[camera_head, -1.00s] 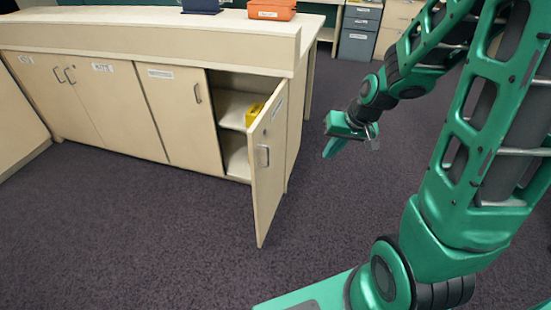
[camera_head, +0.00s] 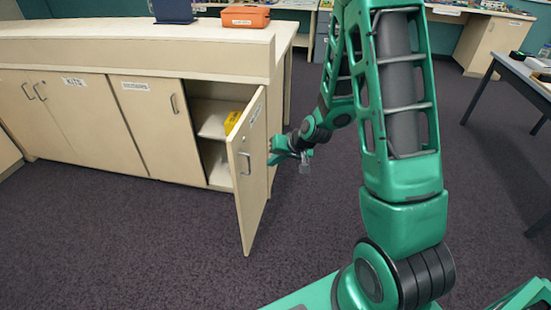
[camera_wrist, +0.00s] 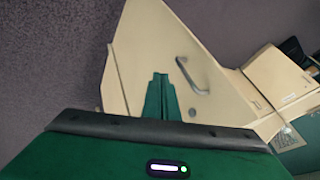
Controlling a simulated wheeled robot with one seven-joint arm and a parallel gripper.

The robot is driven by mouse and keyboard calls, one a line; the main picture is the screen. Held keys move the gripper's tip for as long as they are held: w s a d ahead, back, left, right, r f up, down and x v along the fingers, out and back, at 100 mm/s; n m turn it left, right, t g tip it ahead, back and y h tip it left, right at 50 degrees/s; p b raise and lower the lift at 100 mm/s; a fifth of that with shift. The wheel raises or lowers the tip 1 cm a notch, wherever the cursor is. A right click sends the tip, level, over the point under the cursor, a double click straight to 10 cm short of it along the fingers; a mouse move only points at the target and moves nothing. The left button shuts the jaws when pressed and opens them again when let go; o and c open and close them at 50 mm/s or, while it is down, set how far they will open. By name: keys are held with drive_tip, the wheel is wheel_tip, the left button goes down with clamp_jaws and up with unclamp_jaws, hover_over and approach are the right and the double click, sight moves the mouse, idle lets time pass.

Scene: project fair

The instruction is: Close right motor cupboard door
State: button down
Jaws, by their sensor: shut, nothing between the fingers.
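The right cupboard door (camera_head: 248,178) stands wide open, swung out from the cream cabinet towards me, with a metal handle (camera_head: 246,163) on its outer face. Behind it the open compartment (camera_head: 212,125) shows a shelf and a yellow thing (camera_head: 232,121). My gripper (camera_head: 272,153) is just right of the door in the head view, shut and empty. In the wrist view my green fingers (camera_wrist: 158,95) are together in front of the door panel (camera_wrist: 150,50), with the handle (camera_wrist: 188,72) to their right. I cannot tell whether the fingers touch the door.
The neighbouring cupboard door (camera_head: 160,130) is shut. An orange case (camera_head: 246,16) and a dark blue thing (camera_head: 173,10) are on the countertop (camera_head: 120,32). A table (camera_head: 520,80) stands at the right. The carpet (camera_head: 130,235) before the cabinet is clear.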

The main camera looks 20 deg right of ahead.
drive_tip(key=w+a+f, duration=0.3)
drive_tip(key=w+a, duration=0.1)
drive_tip(key=shift+a+f, duration=0.2)
drive_tip(key=shift+a, duration=0.1)
drive_tip(key=shift+a, duration=0.1)
drive_tip(key=shift+w, duration=0.15)
